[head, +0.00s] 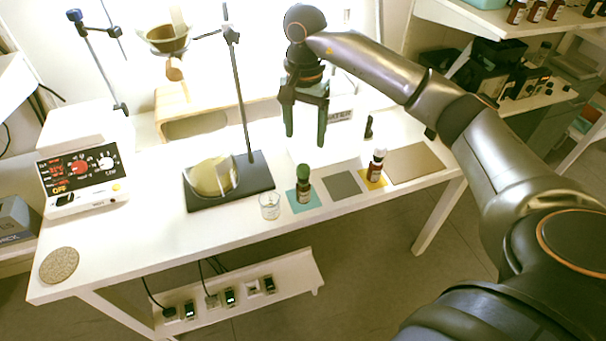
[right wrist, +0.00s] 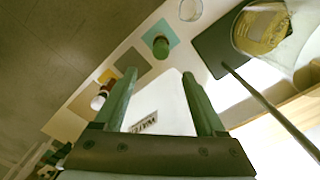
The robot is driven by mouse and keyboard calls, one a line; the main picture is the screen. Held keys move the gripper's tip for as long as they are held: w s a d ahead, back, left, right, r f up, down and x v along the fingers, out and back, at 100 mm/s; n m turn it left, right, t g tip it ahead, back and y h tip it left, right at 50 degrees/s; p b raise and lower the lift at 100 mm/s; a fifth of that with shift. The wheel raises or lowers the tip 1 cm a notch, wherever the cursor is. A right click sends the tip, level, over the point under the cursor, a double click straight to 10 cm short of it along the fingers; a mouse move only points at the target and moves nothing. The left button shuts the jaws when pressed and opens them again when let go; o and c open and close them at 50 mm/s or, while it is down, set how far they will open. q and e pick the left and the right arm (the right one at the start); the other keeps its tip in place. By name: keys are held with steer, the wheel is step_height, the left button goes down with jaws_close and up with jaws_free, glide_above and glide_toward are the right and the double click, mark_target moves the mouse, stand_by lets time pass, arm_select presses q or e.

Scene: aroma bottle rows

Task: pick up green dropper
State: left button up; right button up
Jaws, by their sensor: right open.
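The green dropper (head: 304,186) is a small dark bottle with a green cap, standing upright on a teal square mat (head: 290,198) near the front of the white table. My right gripper (head: 305,140) points down with its fingers apart and empty, above and apart from the bottle. In the right wrist view the dropper's green cap (right wrist: 161,46) shows beyond the open fingertips (right wrist: 158,76), between them from left to right. My left gripper is in neither view.
A small glass beaker (head: 269,206) stands just left of the dropper. A stand with a dark base (head: 262,184) and a round flask (head: 212,177) is farther left. A white-capped bottle (head: 377,166) stands on a yellow mat to the right. The grey mat (head: 342,185) is empty.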

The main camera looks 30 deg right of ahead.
mark_target(303, 166)
steer(key=f, duration=1)
steer(key=shift+a+f, duration=0.2)
steer(key=shift+f, duration=0.15)
steer(key=shift+c, duration=0.3)
steer(key=c, duration=0.7)
